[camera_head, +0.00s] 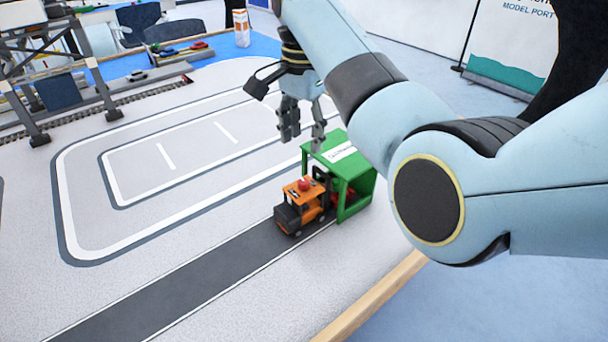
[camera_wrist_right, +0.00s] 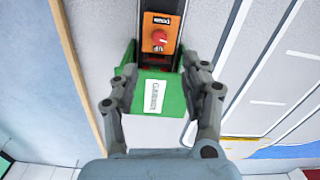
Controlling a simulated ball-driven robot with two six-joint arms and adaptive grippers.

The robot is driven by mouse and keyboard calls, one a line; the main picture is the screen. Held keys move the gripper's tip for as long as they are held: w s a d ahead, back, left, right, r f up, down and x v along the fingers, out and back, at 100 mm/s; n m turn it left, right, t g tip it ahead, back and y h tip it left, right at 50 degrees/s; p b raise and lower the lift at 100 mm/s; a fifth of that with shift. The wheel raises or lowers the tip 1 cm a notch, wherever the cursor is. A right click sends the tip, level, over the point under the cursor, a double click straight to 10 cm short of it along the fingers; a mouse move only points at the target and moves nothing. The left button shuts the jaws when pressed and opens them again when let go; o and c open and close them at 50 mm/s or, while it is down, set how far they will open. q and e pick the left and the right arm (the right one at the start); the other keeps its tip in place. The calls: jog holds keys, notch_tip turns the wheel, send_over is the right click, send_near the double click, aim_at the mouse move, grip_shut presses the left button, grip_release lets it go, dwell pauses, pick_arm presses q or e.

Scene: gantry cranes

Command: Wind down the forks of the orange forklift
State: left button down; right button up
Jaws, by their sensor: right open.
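The orange forklift (camera_head: 290,212) stands on the dark lane with a round red knob (camera_head: 304,184) on its roof. Its mast side faces the open green shelter (camera_head: 357,168); the forks are hidden, so their height cannot be told. My right gripper (camera_head: 303,134) is open and empty, above and beyond the shelter. In the right wrist view, the gripper's fingers (camera_wrist_right: 158,75) appear either side of the shelter's roof (camera_wrist_right: 178,97), with the forklift (camera_wrist_right: 152,21) and its red knob (camera_wrist_right: 159,39) ahead of them. My left gripper is out of view.
The dark lane (camera_head: 150,290) runs clear to the lower left. A wooden table edge (camera_head: 375,295) lies close on the near right. A grey gantry frame (camera_head: 65,65) and a rail track (camera_head: 125,105) stand at the upper left. The white-lined loop area is clear.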

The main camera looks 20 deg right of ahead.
aim_at(304, 181)
notch_tip(304, 181, down, 11)
jog(key=shift+r+b, duration=0.2)
jog(key=shift+b, duration=0.2)
jog(key=shift+c, duration=0.2)
grip_shut()
